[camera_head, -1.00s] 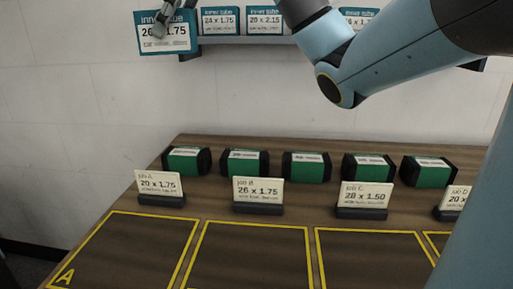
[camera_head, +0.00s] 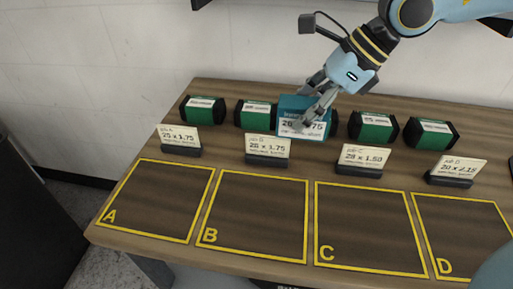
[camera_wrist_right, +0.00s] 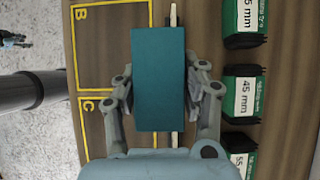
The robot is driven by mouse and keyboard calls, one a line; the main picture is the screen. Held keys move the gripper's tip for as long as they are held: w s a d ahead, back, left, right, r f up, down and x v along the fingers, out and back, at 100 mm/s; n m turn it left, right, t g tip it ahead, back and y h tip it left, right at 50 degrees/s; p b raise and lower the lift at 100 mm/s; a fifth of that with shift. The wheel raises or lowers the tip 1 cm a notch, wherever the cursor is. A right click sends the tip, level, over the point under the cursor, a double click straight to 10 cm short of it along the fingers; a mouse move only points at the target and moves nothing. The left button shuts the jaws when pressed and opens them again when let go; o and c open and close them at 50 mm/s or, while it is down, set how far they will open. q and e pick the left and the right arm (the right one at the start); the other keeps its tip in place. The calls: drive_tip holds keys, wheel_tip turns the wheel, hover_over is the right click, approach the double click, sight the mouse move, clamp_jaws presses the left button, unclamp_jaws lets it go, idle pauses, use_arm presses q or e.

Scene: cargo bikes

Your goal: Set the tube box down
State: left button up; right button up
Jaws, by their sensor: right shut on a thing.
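The tube box (camera_head: 290,104) is teal with a white label; fingers cover part of its size print, which ends in 75. My right gripper (camera_head: 316,112) is shut on it. In the head view the box is over the table, between the job B and job C cards, in front of the row of green boxes. In the right wrist view the tube box (camera_wrist_right: 158,78) is seen from above between the two fingers (camera_wrist_right: 160,100). I cannot tell whether its underside touches the table. My left gripper is not in view.
The job B card (camera_head: 268,148) and job C card (camera_head: 362,158) stand in dark holders. Several green boxes (camera_head: 374,126) line the back of the wooden table (camera_head: 225,88). Yellow-outlined area B (camera_head: 255,215) and area C (camera_head: 365,225) are empty in front, like area A (camera_head: 155,200).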

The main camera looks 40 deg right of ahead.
sight(282, 130)
drive_tip(key=a+f+b, duration=0.1)
drive_tip(key=b, duration=0.1)
drive_tip(key=w+a+f+b, duration=0.1)
drive_tip(key=a+b, duration=0.1)
drive_tip(key=b, duration=0.1)
drive_tip(key=a+f+b, duration=0.1)
drive_tip(key=b, duration=0.2)
drive_tip(key=shift+w+a+f, duration=0.15)
drive_tip(key=shift+w+f, duration=0.1)
drive_tip(key=a+f, duration=0.1)
drive_tip(key=a, duration=0.1)
drive_tip(key=w+a+f+b, duration=0.1)
drive_tip(key=a, duration=0.1)
drive_tip(key=w+a+f, duration=0.1)
drive_tip(key=a, duration=0.1)
drive_tip(key=shift+b, duration=0.3)
drive_tip(key=shift+w+a+f, duration=0.2)
drive_tip(key=shift+a+f, duration=0.2)
wheel_tip(282, 130, down, 4)
drive_tip(key=shift+r, duration=0.25)
drive_tip(key=shift+f, duration=0.15)
drive_tip(key=shift+f, duration=0.15)
drive_tip(key=o, duration=1.3)
